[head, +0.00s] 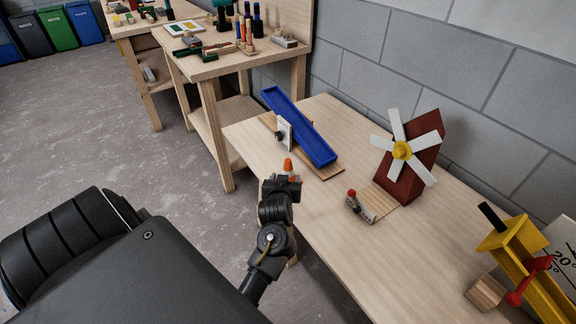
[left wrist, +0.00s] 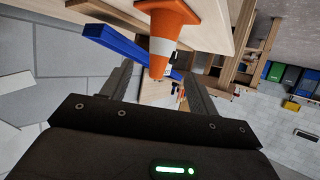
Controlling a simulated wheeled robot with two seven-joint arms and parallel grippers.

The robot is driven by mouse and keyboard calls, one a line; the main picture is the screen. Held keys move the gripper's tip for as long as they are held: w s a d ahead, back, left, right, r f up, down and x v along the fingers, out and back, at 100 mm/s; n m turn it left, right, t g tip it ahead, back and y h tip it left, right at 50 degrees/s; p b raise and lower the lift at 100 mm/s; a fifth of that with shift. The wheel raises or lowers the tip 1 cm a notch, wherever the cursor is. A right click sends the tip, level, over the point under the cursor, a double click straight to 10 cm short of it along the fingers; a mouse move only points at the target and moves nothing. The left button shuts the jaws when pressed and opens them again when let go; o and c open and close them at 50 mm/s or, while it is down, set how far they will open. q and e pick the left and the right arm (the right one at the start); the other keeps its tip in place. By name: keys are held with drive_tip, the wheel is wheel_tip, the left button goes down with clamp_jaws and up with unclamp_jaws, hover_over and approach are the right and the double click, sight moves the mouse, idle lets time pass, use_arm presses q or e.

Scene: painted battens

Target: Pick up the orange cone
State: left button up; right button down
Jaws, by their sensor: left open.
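The small orange cone (head: 288,164) is at the left edge of the near wooden table, just beyond my left gripper (head: 282,181) in the head view. In the left wrist view the cone (left wrist: 168,30) is orange with a white band. Its narrow tip points down in the picture, toward the gap between the fingers of my left gripper (left wrist: 158,78). The fingers are spread on either side and apart from the cone. The gripper partly hides the cone's lower part in the head view. My right gripper is not in view.
A blue trough (head: 300,125) on a wooden stand lies beyond the cone. To the right are a windmill (head: 403,150), a small block with a red knob (head: 359,206) and a yellow device (head: 520,250). A workbench (head: 205,68) with tools stands behind. The table's middle front is clear.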

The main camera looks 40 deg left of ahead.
sight(288, 171)
use_arm(q)
drive_tip(key=shift+w+a+f, duration=0.15)
drive_tip(key=shift+w+a, duration=0.05)
drive_tip(key=shift+w, duration=0.1)
drive_tip(key=x, duration=0.4)
drive_tip(key=shift+b, duration=0.35)
drive_tip(key=shift+w+a+f, duration=0.2)
drive_tip(key=shift+w, duration=0.1)
drive_tip(key=shift+w+a, duration=0.15)
drive_tip(key=shift+w, duration=0.05)
drive_tip(key=x, duration=0.3)
drive_tip(key=shift+w+a+f, duration=0.2)
drive_tip(key=shift+w+f, duration=0.05)
drive_tip(key=shift+w+a+f, duration=0.15)
drive_tip(key=shift+w+a, duration=0.05)
drive_tip(key=shift+w, duration=0.2)
drive_tip(key=c, duration=1.1)
drive_tip(key=shift+o, duration=0.2)
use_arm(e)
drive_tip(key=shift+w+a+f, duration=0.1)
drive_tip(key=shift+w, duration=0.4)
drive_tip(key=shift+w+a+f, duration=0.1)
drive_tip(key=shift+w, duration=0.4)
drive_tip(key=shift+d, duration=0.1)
